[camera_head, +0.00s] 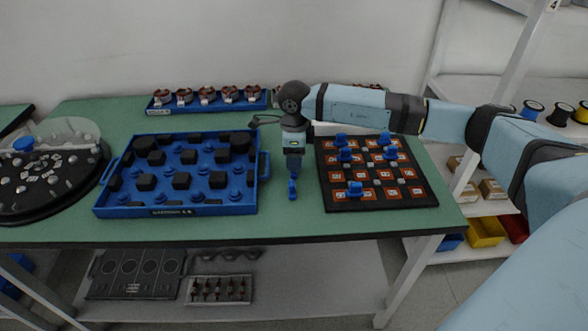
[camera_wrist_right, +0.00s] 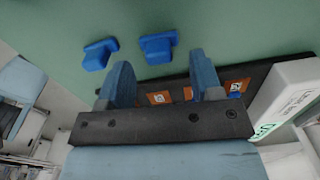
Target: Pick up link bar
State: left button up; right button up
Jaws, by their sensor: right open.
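My right gripper (camera_head: 292,172) points down over the green strip between the blue tray and the orange-squared board. In the right wrist view its two blue fingers are spread, with nothing between them (camera_wrist_right: 161,70). Two small blue pieces lie on the green tabletop past the fingertips, one at the left (camera_wrist_right: 99,55) and one near the middle (camera_wrist_right: 157,48). Small blue shapes (camera_head: 293,190) also show just below the gripper in the head view. I cannot tell which piece is the link bar. My left gripper is out of view.
The blue tray (camera_head: 265,168) holds black blocks and blue pegs. The dark board (camera_head: 378,205) carries several blue pieces. A white box (camera_wrist_right: 290,98) stands close to the gripper. A blue rack (camera_head: 152,107) of copper-coloured parts is behind; a round black turntable (camera_head: 60,207) is far left.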

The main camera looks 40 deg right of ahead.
notch_tip(320, 180, down, 3)
jog(key=shift+f, duration=0.1)
jog(key=c, duration=1)
jog(key=shift+r, duration=0.2)
